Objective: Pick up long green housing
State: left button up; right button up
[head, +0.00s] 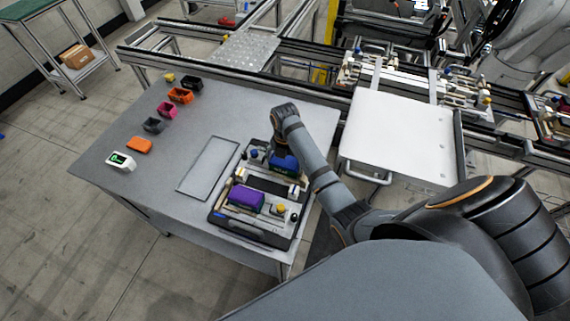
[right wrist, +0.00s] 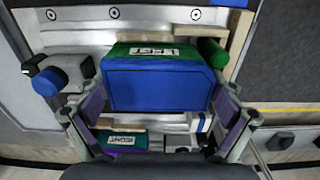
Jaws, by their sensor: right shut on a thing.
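In the right wrist view, a long box-shaped housing (right wrist: 155,85) has a blue near face and a green top with a white label. It also shows in the head view as a mostly blue block (head: 286,163) at the far part of the pallet fixture (head: 262,236). My right gripper (right wrist: 160,112) has its fingers on both ends of this housing and is shut on it. A small green cylinder (right wrist: 212,52) is beside the housing's right end. I cannot tell whether the housing touches the fixture. My left gripper is not in view.
A purple housing (head: 246,197) sits on the near part of the fixture. A grey rectangular plate (head: 208,168) lies left of it. Several small coloured bins, including an orange one (head: 180,95), line the table's far left.

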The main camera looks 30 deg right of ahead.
jog(key=shift+r, duration=0.4)
notch_tip(320, 180, up, 2)
jog(key=shift+r, duration=0.15)
pick_arm(q)
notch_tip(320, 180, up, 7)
jog(key=p, duration=0.7)
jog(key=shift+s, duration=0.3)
pick_arm(e)
jog(key=s+a+r, duration=0.4)
jog(key=s+r, duration=0.5)
jog(key=s, duration=0.4)
jog(key=shift+s+r, duration=0.25)
jog(key=shift+r, duration=0.1)
